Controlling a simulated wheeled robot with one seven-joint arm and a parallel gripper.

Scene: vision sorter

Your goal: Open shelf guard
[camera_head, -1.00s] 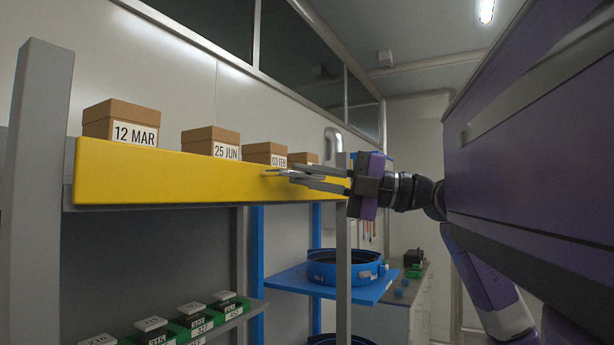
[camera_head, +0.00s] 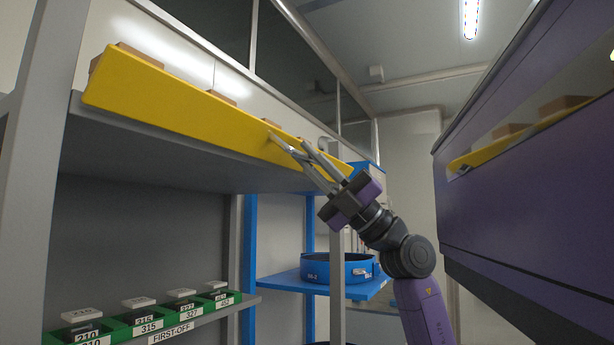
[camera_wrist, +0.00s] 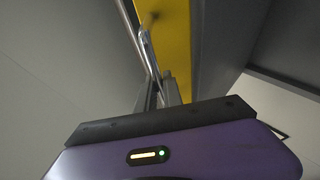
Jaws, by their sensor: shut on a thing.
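The yellow shelf guard (camera_head: 190,107) is a long board along the front edge of the upper shelf (camera_head: 150,160). My gripper (camera_head: 287,140) reaches up to the guard's right half from below right, its fingers shut on the guard near its face. The wrist view shows the guard (camera_wrist: 177,45) as a yellow strip, with the grey fingers (camera_wrist: 155,60) running up along it and a small knob or hole near the top. The exact grip point is too small to make out.
Cardboard boxes (camera_head: 138,54) stand behind the guard, mostly hidden. Green labelled bins (camera_head: 135,322) sit on a lower shelf at left. A blue round tray (camera_head: 337,268) rests on a blue shelf. A purple reflective panel (camera_head: 530,190) stands close at right.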

